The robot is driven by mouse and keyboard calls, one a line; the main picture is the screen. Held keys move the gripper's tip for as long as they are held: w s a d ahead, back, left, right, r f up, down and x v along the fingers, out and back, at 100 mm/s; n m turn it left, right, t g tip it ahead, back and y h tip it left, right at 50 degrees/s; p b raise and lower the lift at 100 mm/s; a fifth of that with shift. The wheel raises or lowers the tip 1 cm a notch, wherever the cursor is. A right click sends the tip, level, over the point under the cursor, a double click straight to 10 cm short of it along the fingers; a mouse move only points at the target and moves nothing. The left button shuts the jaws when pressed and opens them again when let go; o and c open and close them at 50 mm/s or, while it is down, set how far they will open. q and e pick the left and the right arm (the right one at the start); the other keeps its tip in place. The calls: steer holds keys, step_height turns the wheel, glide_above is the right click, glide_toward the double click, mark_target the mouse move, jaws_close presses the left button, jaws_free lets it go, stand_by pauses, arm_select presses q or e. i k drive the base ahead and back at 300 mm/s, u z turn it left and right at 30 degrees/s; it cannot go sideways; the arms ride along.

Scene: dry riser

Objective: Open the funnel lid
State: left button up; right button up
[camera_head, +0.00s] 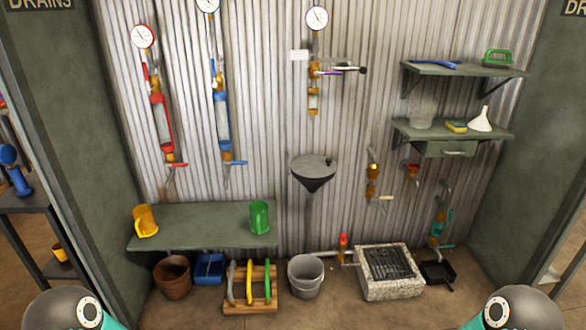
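A dark grey funnel (314,183) stands on a vertical pipe against the corrugated wall, near the middle of the view. A flat round lid (313,166) with a small dark knob at its right side lies across its top; it looks shut. A smaller white funnel (480,119) stands on the lower right shelf. Only rounded parts of my arms show at the bottom left and bottom right corners. Neither gripper is in view, and both are far from the funnel.
A green bench (185,233) with a yellow jug (145,220) and a green jug (259,216) stands left of the funnel. A grey bucket (305,276) and a stone drain (390,271) sit below. Pipes with gauges line the wall. The floor in front is clear.

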mark_target(310, 166)
steer(key=z, duration=0.15)
steer(key=i, duration=1)
steer(key=u, duration=0.05)
